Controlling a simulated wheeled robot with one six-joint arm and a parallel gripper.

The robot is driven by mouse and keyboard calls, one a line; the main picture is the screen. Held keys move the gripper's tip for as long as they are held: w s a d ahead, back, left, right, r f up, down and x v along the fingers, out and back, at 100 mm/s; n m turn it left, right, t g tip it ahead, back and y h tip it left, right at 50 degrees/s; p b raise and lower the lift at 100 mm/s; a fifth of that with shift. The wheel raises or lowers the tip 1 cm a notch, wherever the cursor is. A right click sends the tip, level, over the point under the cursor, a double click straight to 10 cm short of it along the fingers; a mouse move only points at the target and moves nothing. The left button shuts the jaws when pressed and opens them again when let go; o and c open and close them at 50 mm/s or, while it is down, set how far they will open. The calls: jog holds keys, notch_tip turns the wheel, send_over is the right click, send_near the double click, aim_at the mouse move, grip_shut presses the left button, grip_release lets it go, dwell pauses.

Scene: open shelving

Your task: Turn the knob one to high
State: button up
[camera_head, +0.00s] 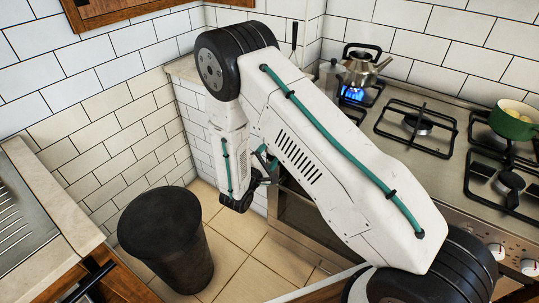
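The stove's front panel shows a white knob (497,251) and another white knob (529,267) at the lower right. My arm hides the panel further left, so I cannot tell which knob is knob one. A blue flame burns under a metal kettle (359,66) on the back left burner. My arm bends across the middle of the view, and its wrist end hangs down in front of the oven's left side. My gripper (266,165) is small and mostly hidden by my arm, apart from the visible knobs. I cannot make out its fingers.
A dark bin (166,238) stands on the tiled floor at the lower left. A counter (44,200) lies at far left. Some floor is free between bin and oven.

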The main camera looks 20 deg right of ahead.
jog(key=c, duration=1)
jog(key=n, duration=0.6)
jog(key=shift+r+g, duration=0.1)
jog(key=shift+g, duration=0.2)
jog(key=n, duration=0.3)
jog(key=shift+n+g, duration=0.3)
jog(key=shift+n, duration=0.1)
jog(key=shift+w+a+n, duration=0.1)
jog(key=shift+n, duration=1.3)
jog(key=shift+g, duration=0.3)
